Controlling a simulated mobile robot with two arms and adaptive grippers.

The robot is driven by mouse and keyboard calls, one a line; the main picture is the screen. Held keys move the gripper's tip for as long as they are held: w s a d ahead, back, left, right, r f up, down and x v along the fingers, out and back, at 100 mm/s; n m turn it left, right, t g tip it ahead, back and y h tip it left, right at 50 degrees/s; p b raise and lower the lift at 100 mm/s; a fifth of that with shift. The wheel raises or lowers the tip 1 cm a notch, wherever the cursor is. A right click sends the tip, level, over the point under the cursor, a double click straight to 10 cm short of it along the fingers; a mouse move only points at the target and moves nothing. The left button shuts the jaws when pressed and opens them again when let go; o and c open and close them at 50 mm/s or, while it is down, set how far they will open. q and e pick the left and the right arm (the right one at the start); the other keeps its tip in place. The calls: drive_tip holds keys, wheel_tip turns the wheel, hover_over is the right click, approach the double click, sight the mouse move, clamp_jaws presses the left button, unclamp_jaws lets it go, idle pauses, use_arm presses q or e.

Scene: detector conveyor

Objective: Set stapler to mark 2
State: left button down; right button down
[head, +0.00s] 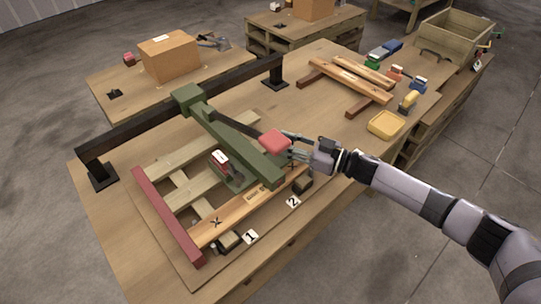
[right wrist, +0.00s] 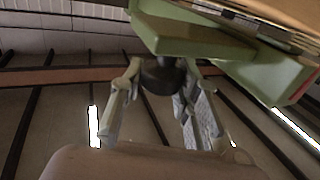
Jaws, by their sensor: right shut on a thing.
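The long green arm (head: 225,132), which I take as the stapler, reaches from the black rail over a wooden frame. Mark 2 (head: 293,202) is a white card just in front of the arm's front end; mark 1 (head: 250,237) lies to the left. My left gripper is out of view.
A black rail (head: 135,129) spans the table's back. A wooden frame with a red left edge (head: 167,218) lies under the arm, with a red-topped device (head: 221,159) on it.

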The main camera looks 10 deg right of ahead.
drive_tip(key=w+d+b, duration=0.3)
drive_tip(key=w+d, duration=0.2)
drive_tip(key=d, duration=0.2)
drive_tip(key=shift+b, duration=0.35)
drive_tip(key=shift+r, duration=0.1)
drive_tip(key=c, duration=1.2)
unclamp_jaws()
